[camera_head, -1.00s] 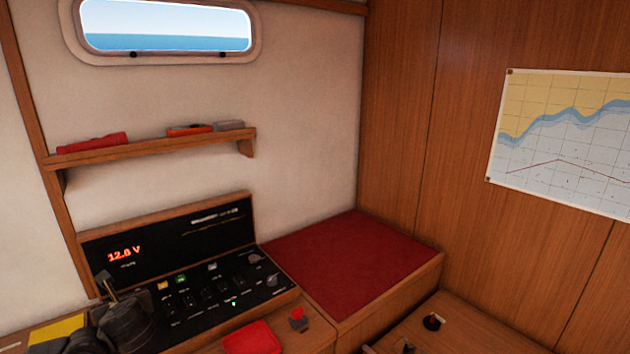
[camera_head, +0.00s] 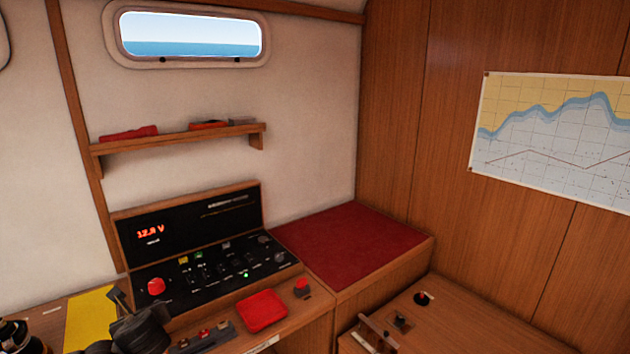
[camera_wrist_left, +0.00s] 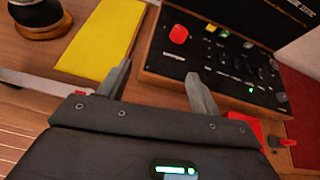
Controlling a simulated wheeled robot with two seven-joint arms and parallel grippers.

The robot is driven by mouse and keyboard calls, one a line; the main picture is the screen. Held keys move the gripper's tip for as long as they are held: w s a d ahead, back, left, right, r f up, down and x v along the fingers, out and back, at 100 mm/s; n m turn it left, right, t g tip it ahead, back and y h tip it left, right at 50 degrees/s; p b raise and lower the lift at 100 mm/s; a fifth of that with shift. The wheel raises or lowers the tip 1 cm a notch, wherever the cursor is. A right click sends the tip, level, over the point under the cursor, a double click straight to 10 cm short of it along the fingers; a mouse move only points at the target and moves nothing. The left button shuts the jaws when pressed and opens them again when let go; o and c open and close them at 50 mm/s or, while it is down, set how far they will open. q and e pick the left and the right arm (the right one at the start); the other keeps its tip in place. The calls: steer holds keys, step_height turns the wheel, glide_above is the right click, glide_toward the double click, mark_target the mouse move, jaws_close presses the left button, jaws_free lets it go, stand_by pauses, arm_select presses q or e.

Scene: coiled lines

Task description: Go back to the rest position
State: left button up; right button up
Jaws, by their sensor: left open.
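My left gripper (camera_head: 122,299) is low at the left in the head view, in front of the black switch panel (camera_head: 190,232). In the left wrist view its two fingers (camera_wrist_left: 158,82) are apart, with nothing between them. The panel lies beyond the fingers, and its red knob (camera_wrist_left: 179,34) is clear of them. In the head view the panel reads about 12.8 V, and the red knob (camera_head: 156,286) sits at its lower left. A small green light is lit on the panel. My right gripper is not in view.
A small red switch (camera_head: 302,287) stands right of the tray. A red cushioned seat (camera_head: 350,243) is at the right. A shelf (camera_head: 180,138) holds several items above.

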arm_select(q)
steer(key=s+d+f+n+g+h, duration=0.2)
steer(key=s+d+f+n+h, duration=0.25)
steer(key=s+d+f, duration=0.45)
steer(key=s+d+f+n+g+h, duration=0.1)
steer(key=s+d+f+n+h, duration=0.2)
steer(key=s+d+f+n, duration=0.55)
steer(key=s+n+g, duration=0.3)
steer(key=s+n, duration=0.9)
steer(key=s, duration=0.6)
steer(key=s+f+g+b, duration=0.25)
steer(key=f+b, duration=0.35)
steer(key=f, duration=2.9)
steer(key=s+a+f+b, duration=0.2)
steer(key=s+f, duration=0.6)
steer(key=s+a+f+b, duration=0.1)
steer(key=s+f+b, duration=0.1)
steer(key=s+f, duration=0.6)
steer(key=shift+a+f, duration=0.35)
steer(key=shift+f, duration=0.4)
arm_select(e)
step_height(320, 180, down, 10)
arm_select(q)
steer(key=shift+h, duration=0.25)
steer(key=shift+c, duration=0.3)
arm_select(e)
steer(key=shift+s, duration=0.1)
